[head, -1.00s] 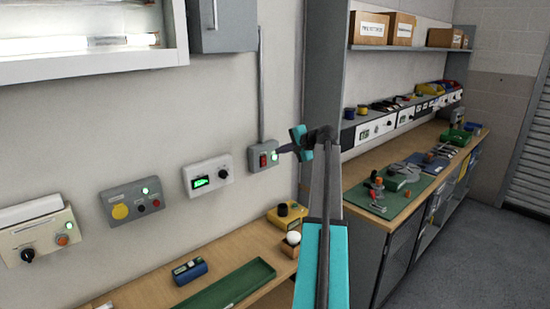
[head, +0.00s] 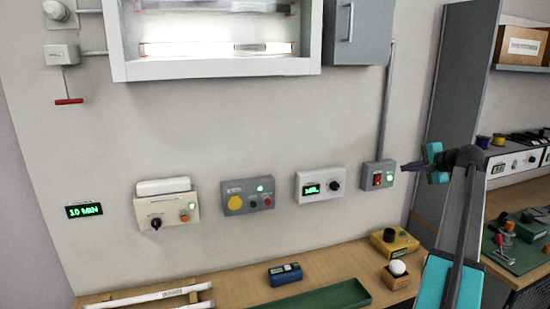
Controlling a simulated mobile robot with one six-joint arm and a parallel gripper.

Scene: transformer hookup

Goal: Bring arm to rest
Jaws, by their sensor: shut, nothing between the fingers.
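My gripper (head: 404,169) is at the right of the head view, at the end of my raised arm. The fingers are shut and empty. Their tip overlaps the box's right edge in the picture; I cannot tell whether it touches.
A wooden bench (head: 230,290) runs below the wall with a green tray (head: 318,298), a blue meter (head: 285,274) and a yellow box (head: 394,242). Several control boxes, including one with a yellow button (head: 247,195), line the wall. A second bench stands at right.

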